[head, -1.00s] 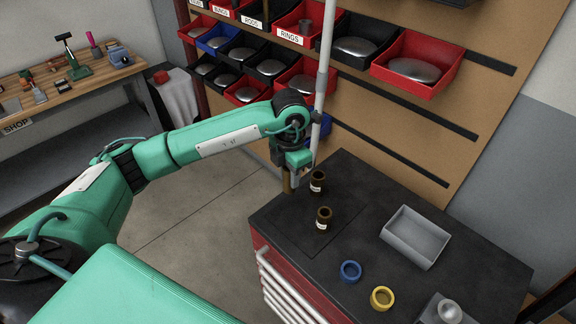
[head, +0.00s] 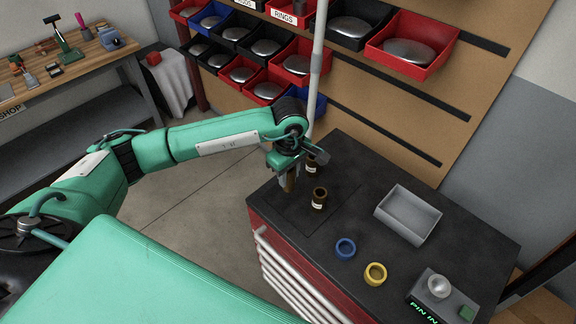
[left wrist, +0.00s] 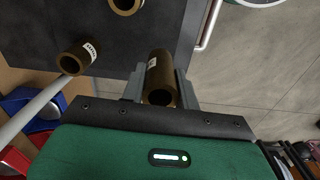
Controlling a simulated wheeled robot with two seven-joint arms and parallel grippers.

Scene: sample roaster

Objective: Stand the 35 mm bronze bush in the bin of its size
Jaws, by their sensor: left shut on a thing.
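My left gripper (head: 289,179) is shut on a brown bronze bush (left wrist: 161,80), upright between its fingers, at the far left corner of the dark cart top (head: 350,215). I cannot tell whether its foot touches the top. Two similar labelled bushes stand close by: a nearer one (head: 319,198) and a farther one (head: 312,165), partly behind the gripper. In the left wrist view one stands left of the gripper (left wrist: 76,58) and one shows at the top edge (left wrist: 127,4). The size labels are too small to read. My right gripper is not in view.
A grey tray (head: 408,214), a blue ring (head: 345,248), a yellow ring (head: 375,273) and a small device with a lit display (head: 425,310) occupy the cart top. Red (head: 412,45), black and blue bins hang on the wall behind. A light vertical pole (head: 316,75) stands beside the gripper.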

